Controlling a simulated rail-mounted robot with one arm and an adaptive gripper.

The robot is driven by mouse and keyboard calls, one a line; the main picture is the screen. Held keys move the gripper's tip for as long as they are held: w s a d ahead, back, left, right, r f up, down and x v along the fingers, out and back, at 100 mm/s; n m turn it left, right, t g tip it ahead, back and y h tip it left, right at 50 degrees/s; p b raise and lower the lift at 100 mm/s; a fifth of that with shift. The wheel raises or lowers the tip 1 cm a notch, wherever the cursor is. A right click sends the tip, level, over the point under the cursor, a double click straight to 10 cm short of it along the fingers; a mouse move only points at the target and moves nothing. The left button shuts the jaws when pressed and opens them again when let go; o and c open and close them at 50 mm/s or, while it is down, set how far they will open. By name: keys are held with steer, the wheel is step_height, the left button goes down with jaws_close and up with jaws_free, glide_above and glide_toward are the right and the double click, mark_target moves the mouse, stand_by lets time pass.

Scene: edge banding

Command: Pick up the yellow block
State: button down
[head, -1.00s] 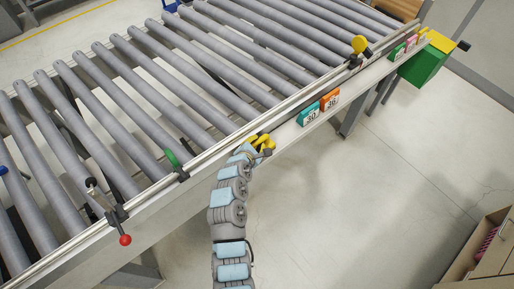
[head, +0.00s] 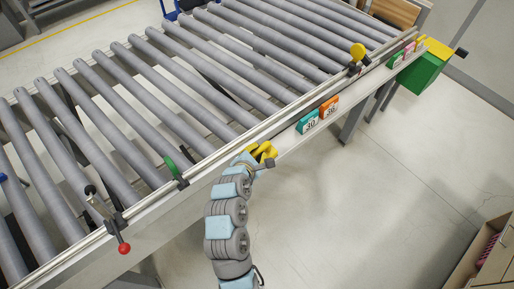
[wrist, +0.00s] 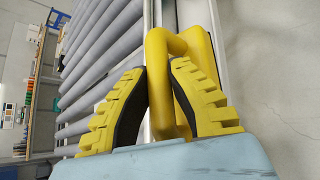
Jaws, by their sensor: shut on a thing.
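My gripper (head: 262,152) is over the light rail ledge at the near side of the roller conveyor. In the wrist view its two ridged yellow fingers with black pads (wrist: 158,98) are shut on a yellow block (wrist: 158,58). The block looks like a bent, hollow frame and reaches beyond the fingertips; its lower part is between the pads. Whether it touches the ledge cannot be told. In the head view the block cannot be told apart from the yellow fingers.
A teal block (head: 308,121) and an orange block (head: 329,106) stand on the ledge to the right. More small coloured blocks stand near a green box (head: 422,72) at the far end.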

steer(key=s+r, duration=0.3)
steer(key=s, duration=0.4)
steer(key=shift+s+r+b, duration=0.2)
steer(key=shift+s+b, duration=0.1)
